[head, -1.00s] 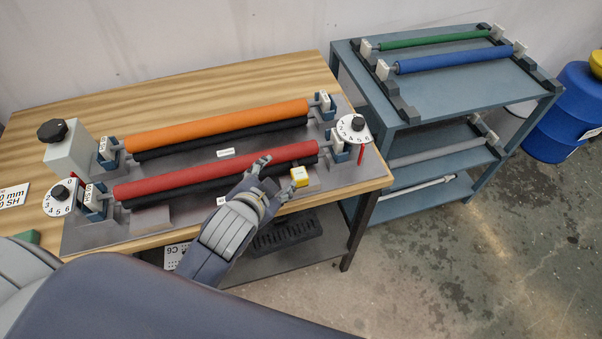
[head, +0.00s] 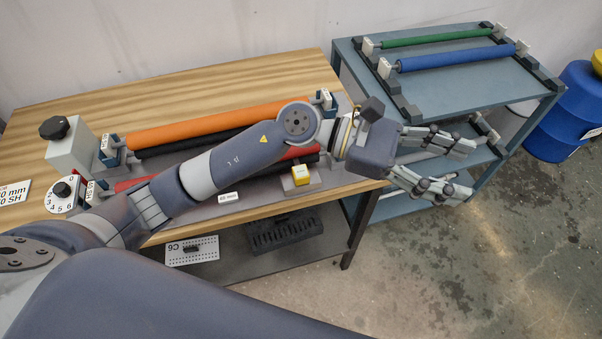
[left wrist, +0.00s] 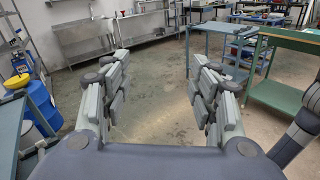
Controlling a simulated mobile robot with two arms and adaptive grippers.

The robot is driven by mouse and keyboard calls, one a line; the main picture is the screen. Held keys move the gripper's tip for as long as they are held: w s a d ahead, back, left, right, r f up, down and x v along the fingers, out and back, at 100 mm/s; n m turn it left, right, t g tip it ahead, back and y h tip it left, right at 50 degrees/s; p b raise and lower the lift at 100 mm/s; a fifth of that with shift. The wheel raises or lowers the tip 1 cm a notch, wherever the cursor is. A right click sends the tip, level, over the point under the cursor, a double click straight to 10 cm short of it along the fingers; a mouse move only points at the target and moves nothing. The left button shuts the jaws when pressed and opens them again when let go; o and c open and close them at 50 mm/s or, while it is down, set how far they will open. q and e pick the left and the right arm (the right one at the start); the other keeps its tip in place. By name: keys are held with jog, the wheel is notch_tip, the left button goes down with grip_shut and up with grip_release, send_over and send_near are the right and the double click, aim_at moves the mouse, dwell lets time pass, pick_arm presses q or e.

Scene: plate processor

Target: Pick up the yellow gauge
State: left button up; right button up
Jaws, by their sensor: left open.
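The yellow gauge (head: 301,175) is a small yellow block with a pale top. It sits on a grey block at the front right of the roller fixture on the wooden table. My left gripper (head: 458,170) is open and empty, to the right of the gauge and beyond the table's right edge, in front of the blue-grey cart. My left forearm passes just behind the gauge in the head view. In the left wrist view the open fingers (left wrist: 160,98) have only floor between them, and the gauge is not seen there. My right gripper is not in view.
An orange roller (head: 215,125) and a partly hidden red roller (head: 125,184) lie in the fixture. The cart (head: 455,75) bears green and blue rollers. A blue barrel (head: 568,115) stands far right. Open floor (head: 480,265) lies in front of the cart.

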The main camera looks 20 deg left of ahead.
pick_arm(q)
jog(key=w+a+f+m+g+y, duration=0.1)
jog(key=a+f+m+y, duration=0.4)
jog(key=f, duration=0.3)
jog(key=m+t+y, duration=0.2)
jog(key=m+y, duration=0.2)
jog(key=y, duration=0.9)
send_over(301, 171)
notch_tip(301, 171, down, 6)
jog(key=f, duration=0.1)
jog(key=f+p, duration=0.1)
jog(key=f, duration=0.2)
jog(key=shift+s+a+f+p, duration=0.15)
jog(key=shift+s+f+p, duration=0.15)
jog(key=shift+s+p, duration=0.1)
jog(key=shift+w+f, duration=0.1)
jog(key=shift+f, duration=0.15)
jog(key=shift+f+p, duration=0.6)
jog(key=shift+p, duration=0.05)
jog(key=f, duration=0.1)
jog(key=f+p, duration=0.1)
jog(key=f, duration=0.1)
jog(key=shift+w+f+p, duration=0.2)
jog(key=shift+w+p, duration=0.05)
jog(key=shift+p, duration=0.1)
jog(key=shift+f, duration=0.4)
